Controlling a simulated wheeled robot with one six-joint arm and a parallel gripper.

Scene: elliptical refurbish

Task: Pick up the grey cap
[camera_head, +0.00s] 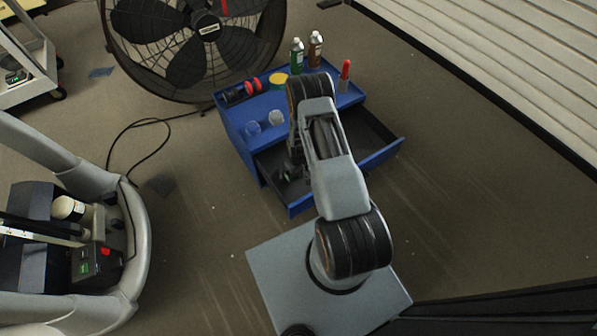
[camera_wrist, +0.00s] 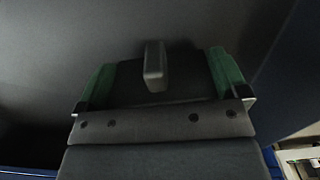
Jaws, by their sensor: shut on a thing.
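My gripper (camera_head: 287,176) reaches down into the open drawer (camera_head: 384,161) of the blue tool cart, largely hidden behind my arm in the head view. In the wrist view the green-padded fingers of my gripper (camera_wrist: 160,82) stand wide apart, on either side of a dark grey piece that I take to be the grey cap (camera_wrist: 154,66). A small upright grey bar stands out from its middle. The fingers are shut on it. The picture is dark, so its outline and whether it touches the drawer floor cannot be told.
The cart top (camera_head: 237,117) holds a green bottle (camera_head: 297,56), a brown bottle (camera_head: 315,49), a red-topped item (camera_head: 345,72), a yellow-green round item (camera_head: 279,81) and small pale cups. A large fan (camera_head: 190,40) stands behind. The floor on the right is clear.

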